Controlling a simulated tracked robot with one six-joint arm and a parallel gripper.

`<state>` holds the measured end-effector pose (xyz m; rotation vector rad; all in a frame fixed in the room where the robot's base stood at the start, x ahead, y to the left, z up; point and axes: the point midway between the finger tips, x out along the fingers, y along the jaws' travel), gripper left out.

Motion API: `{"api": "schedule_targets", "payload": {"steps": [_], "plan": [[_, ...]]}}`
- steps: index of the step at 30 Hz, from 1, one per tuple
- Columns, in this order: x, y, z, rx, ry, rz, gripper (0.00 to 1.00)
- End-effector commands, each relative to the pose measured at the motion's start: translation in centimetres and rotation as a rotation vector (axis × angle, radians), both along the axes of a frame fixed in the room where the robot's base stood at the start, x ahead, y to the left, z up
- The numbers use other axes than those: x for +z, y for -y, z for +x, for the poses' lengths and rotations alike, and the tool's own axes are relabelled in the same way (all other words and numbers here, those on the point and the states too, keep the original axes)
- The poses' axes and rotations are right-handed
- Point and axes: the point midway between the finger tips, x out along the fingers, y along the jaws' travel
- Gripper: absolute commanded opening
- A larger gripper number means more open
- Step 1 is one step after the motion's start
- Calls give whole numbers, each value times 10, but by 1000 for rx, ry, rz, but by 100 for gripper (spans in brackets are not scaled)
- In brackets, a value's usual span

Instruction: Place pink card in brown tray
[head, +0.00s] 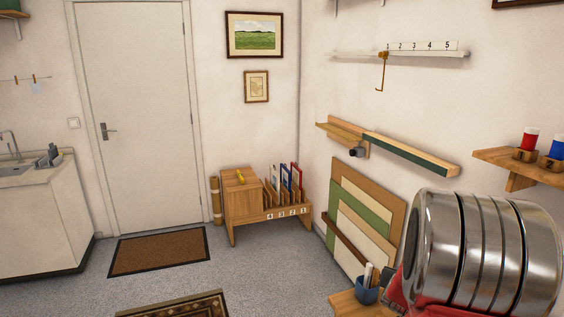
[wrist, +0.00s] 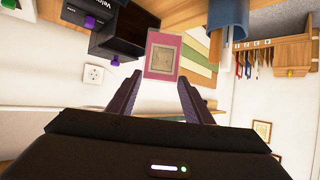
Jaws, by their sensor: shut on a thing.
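My gripper (wrist: 160,80) shows in the wrist view, its two dark fingers on either side of the lower end of the pink card (wrist: 149,70). The gripper is shut on the card. The card has a pink border around a pale grey-beige picture panel and points away from the gripper. In the head view the gripper and the card do not show; my arm fills the lower right. I cannot make out a brown tray for certain in either view.
In the wrist view dark boxes (wrist: 128,38) stand close at left of the card, and a blue cup (wrist: 229,14) is at upper right. In the head view the blue cup (head: 367,290) stands on a wooden surface (head: 352,307). Boards (head: 345,222) lean against the wall behind.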

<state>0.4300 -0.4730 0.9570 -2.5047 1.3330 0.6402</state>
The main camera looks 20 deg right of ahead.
Motion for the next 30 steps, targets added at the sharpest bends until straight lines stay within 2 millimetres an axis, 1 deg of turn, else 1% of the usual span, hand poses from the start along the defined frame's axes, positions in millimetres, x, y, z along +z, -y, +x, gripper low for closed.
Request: {"api": "schedule_targets", "payload": {"steps": [1,6,11,15,20,21,23,24,26,27,30], "plan": [[1,-16,15,41,0,0,12],[2,-65,56,166,0,0,12],[3,-114,89,283,-1,-1,12],[4,-160,115,384,-1,0,12],[6,-213,139,499,0,-1,12],[7,-227,144,528,1,-1,12],[7,-248,151,570,1,-1,12],[8,-262,156,600,0,-1,12],[9,-282,162,640,1,-1,12],[9,-296,165,668,1,-1,12],[11,-330,173,733,0,-1,12]]}}
